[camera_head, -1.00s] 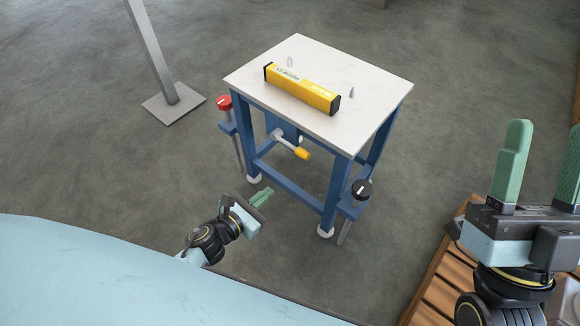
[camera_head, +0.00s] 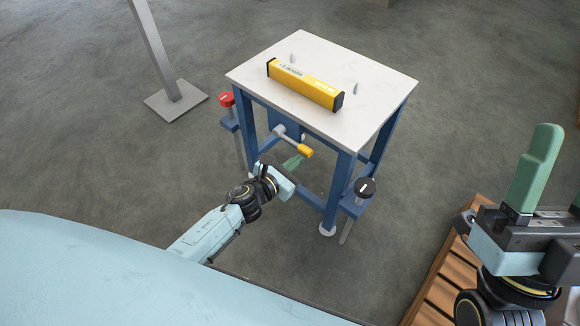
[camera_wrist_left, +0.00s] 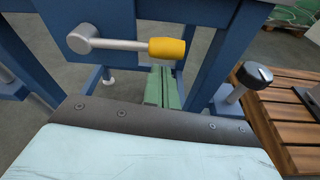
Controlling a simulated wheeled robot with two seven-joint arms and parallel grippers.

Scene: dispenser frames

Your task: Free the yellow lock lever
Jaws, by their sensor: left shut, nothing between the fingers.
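The yellow lock lever (camera_head: 304,150) is a yellow grip on a grey rod, standing out from a round pivot under the near side of a small table. In the left wrist view the lever (camera_wrist_left: 167,49) lies level, its yellow end to the right. My left gripper (camera_head: 295,162) is shut and empty, its green fingertips just below the yellow end. In the wrist view my left fingers (camera_wrist_left: 162,88) point at the lever from below; whether they touch it I cannot tell. My right gripper (camera_head: 560,170) is open and empty at the right edge, partly cut off.
The white-topped table (camera_head: 350,68) with blue legs carries a yellow bar (camera_head: 305,84) and small pegs. A red knob (camera_head: 227,99) is on its left, a black knob (camera_head: 365,186) on its right. A wooden slatted platform (camera_head: 440,295) stands lower right. A grey post (camera_head: 155,50) is at back left.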

